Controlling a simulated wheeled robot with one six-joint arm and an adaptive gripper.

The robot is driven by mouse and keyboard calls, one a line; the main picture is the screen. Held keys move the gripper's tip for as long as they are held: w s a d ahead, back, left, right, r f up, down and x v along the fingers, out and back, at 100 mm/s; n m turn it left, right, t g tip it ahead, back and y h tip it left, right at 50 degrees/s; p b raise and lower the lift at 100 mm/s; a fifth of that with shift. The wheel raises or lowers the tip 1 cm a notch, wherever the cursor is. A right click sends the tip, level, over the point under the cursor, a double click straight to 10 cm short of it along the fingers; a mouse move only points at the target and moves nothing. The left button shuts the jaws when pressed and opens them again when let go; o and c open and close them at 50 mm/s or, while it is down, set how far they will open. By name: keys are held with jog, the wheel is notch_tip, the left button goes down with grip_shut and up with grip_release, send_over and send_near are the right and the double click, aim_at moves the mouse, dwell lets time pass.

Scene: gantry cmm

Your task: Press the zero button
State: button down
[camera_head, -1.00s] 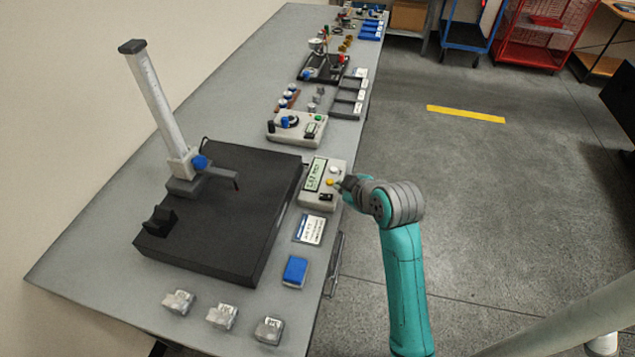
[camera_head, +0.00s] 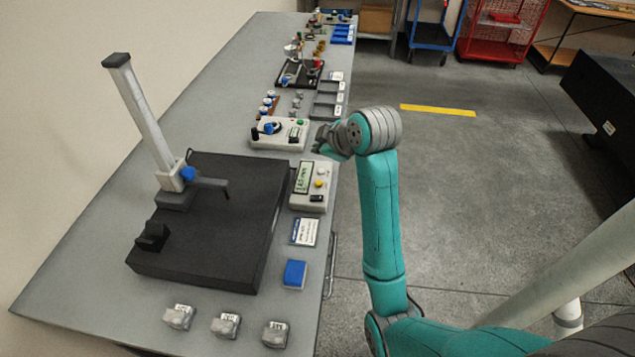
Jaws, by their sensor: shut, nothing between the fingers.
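A light readout box (camera_head: 326,204) sits at the right edge of the bench, beside the black plate. It has a greenish display (camera_head: 303,177) with digits too small to read surely. To the right of the display are a white button (camera_head: 321,172), a yellow button (camera_head: 319,184) and a black part (camera_head: 316,198). I cannot read which is labelled zero. My gripper (camera_head: 321,144) is above and beyond the far end of the box, apart from the buttons. It is shut and empty; its fingertips are small and partly hidden by my wrist.
A black plate (camera_head: 215,225) carries a tall stand (camera_head: 145,115) with an arm and probe. Another control box (camera_head: 262,142) lies just beyond the readout. A card (camera_head: 305,232), a blue block (camera_head: 294,273) and metal blocks (camera_head: 225,325) lie nearer. Open floor is to the right.

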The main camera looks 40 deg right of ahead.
aim_at(320, 184)
jog(key=shift+f, duration=4.4)
jog(key=shift+f, duration=0.2)
jog(key=shift+f, duration=0.2)
jog(key=shift+f, duration=0.5)
jog(key=shift+r, duration=0.9)
jog(key=shift+r, duration=0.1)
jog(key=shift+r, duration=2.4)
